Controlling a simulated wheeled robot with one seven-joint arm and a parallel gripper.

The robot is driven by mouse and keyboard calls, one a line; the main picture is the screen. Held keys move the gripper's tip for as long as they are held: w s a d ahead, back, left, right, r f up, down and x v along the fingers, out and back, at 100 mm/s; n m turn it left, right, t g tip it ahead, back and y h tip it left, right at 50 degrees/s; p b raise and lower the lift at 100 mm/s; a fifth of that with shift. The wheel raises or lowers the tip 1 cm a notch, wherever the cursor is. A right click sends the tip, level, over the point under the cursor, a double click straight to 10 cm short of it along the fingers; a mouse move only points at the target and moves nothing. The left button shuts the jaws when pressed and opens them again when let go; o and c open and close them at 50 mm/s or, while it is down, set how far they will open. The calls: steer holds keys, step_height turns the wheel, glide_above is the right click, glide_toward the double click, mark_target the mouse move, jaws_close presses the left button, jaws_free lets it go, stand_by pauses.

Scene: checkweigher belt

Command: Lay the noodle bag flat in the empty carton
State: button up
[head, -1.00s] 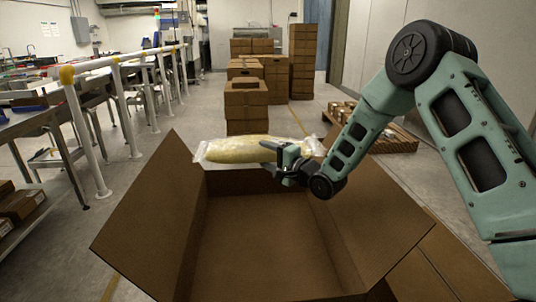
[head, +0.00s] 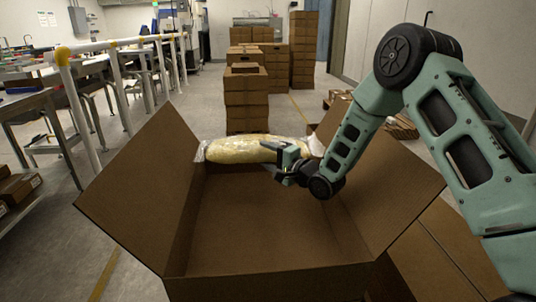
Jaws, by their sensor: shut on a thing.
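The noodle bag (head: 232,150) is a long clear bag with pale yellow contents. It lies lengthwise across the picture at the far side of the open carton (head: 228,271), level with or just above the far rim. My gripper (head: 284,164) is shut on the right part of the bag, reaching in from the right. The carton is brown and empty, with its side flaps spread outward. The bag hides part of the carton's far edge, so I cannot tell whether they touch.
Stacked brown boxes (head: 247,95) stand on the floor beyond the carton. A white railing (head: 117,90) and metal tables (head: 30,103) run along the left. Another closed carton (head: 449,255) sits at the lower right. A pallet with boxes is partly hidden behind my arm.

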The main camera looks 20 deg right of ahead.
step_height(320, 180, down, 8)
steer(key=b, duration=0.5)
stand_by(0.4)
steer(key=o, duration=1.5)
steer(key=shift+c, duration=0.2)
steer(key=shift+f, duration=0.1)
step_height(320, 180, up, 10)
steer(key=shift+r+p, duration=0.1)
steer(key=shift+p, duration=1.05)
